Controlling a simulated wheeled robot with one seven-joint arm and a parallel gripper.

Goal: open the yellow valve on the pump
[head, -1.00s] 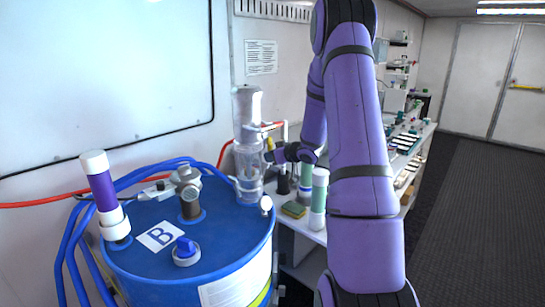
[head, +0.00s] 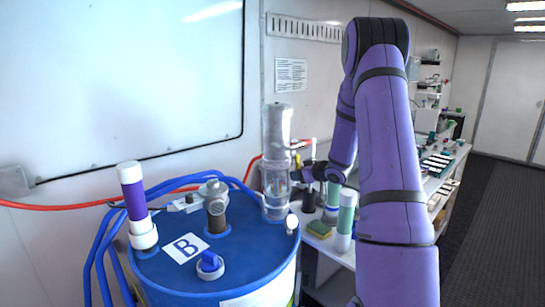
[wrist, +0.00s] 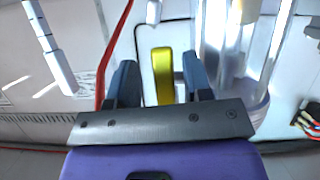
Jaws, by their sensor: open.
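The yellow valve handle (wrist: 162,75) is an upright bar in the middle of the wrist view. My gripper (wrist: 160,80) is open, with one dark finger on each side of the handle. Gaps show on both sides of the handle, so neither finger appears to touch it. In the head view the clear cylindrical pump (head: 277,150) stands at the back of the blue drum, and my gripper (head: 298,175) is close to its right side. Only a small bit of yellow (head: 298,160) shows there; its shape is too small to tell.
A red hose (wrist: 116,50) runs left of the handle. A bench with bottles (head: 346,215) lies to the right.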

